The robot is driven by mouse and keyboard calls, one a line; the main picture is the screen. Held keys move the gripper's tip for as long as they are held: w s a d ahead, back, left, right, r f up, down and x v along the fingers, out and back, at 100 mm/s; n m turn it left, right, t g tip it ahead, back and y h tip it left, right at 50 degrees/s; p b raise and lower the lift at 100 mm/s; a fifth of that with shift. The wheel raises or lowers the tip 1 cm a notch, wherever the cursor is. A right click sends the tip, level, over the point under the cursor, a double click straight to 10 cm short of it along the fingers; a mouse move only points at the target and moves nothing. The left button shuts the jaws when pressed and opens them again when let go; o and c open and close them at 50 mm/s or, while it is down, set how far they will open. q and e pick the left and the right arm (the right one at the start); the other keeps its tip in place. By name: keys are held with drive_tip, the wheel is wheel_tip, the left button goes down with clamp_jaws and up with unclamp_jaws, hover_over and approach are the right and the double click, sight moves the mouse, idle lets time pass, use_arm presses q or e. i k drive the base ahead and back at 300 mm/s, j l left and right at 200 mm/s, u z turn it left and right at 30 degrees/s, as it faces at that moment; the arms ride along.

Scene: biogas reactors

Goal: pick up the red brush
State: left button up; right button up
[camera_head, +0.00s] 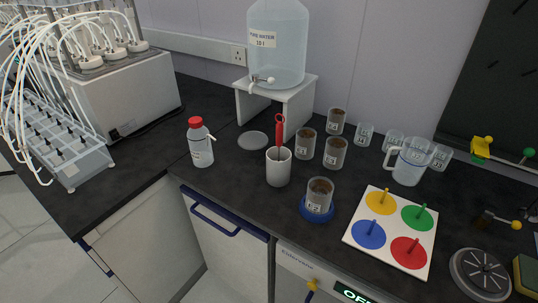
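The red brush (279,132) stands upright in a white cup (278,168) on the dark bench. Its red looped handle sticks up above the rim, and a thin shaft runs down into the cup. The lower end of the brush is hidden inside the cup. Neither of my grippers is in view.
A red-capped bottle (200,144) stands left of the cup. A brown-filled beaker on a blue base (317,207) is close at front right, with several beakers behind. A water tank (277,42) on a white stand (306,97) rises behind. A colored-disc board (391,231) lies right.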

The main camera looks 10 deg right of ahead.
sight(280, 126)
drive_tip(key=i+j, duration=0.15)
drive_tip(key=j, duration=0.15)
drive_tip(key=i+j+z, duration=0.15)
drive_tip(key=j, duration=0.15)
drive_tip(key=i+j, duration=0.1)
drive_tip(key=j, duration=0.2)
drive_tip(key=i+j+z, duration=0.15)
drive_tip(key=j, duration=0.15)
